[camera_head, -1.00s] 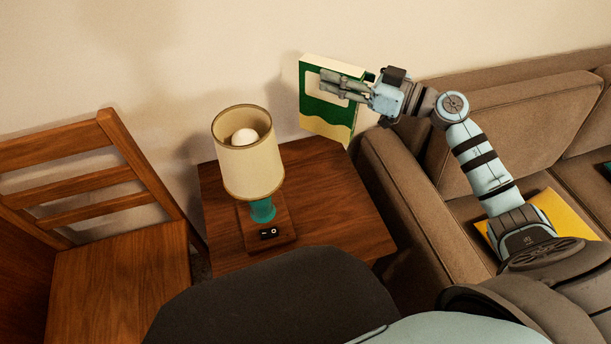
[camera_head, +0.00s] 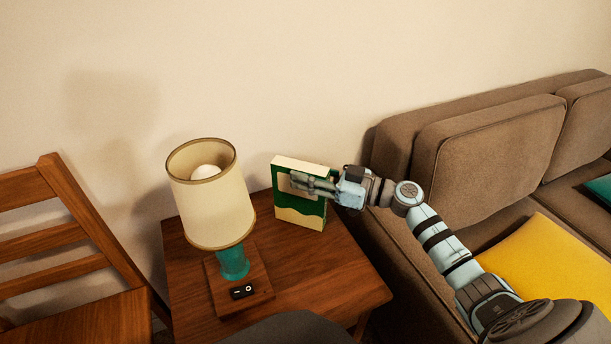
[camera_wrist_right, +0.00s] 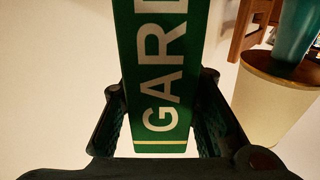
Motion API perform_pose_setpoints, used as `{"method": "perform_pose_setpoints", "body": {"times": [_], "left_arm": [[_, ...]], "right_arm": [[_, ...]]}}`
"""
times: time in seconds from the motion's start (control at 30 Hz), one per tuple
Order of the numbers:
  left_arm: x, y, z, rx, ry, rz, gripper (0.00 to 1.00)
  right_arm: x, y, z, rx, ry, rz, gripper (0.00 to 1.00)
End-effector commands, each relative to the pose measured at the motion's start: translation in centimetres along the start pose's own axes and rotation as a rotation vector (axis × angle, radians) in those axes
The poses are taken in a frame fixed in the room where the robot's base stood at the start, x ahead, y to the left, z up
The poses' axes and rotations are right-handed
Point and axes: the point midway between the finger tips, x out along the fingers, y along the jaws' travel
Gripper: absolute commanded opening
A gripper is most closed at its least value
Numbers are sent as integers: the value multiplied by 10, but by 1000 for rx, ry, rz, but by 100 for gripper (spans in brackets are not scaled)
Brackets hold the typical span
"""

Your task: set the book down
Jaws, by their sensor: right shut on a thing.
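The green and cream book (camera_head: 300,214) is upright over the back right part of the wooden side table (camera_head: 335,278). My right gripper (camera_head: 300,184) comes from the right and is shut on the book, with its fingers across the front cover. In the right wrist view, the book's green spine (camera_wrist_right: 160,75) with the letters "GARD" sits between the two fingers. The book's lower edge looks at or very close to the tabletop; I cannot tell whether it touches. My left gripper is not in view.
A lamp (camera_head: 212,205) with a cream shade and teal stem stands on the table, left of the book. A wooden chair (camera_head: 70,235) is at the left. A brown sofa (camera_head: 490,150) with a yellow cushion (camera_head: 550,265) is at the right. The table's front right is clear.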

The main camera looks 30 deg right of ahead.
Motion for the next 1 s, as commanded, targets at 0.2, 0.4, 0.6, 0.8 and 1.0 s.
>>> {"method": "perform_pose_setpoints", "body": {"times": [0.2, 0.4, 0.6, 0.8, 1.0], "left_arm": [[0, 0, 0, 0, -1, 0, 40], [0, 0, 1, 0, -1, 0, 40], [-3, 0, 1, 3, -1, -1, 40], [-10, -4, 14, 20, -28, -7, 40], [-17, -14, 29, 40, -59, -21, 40]], "right_arm": [[0, 0, 1, 1, 0, 0, 48], [0, 0, 1, 1, 0, 0, 48], [-13, 0, -2, 2, -5, 0, 48], [-61, 0, -3, 2, -9, 1, 48], [-105, 0, -3, 3, -8, -1, 48]]}}
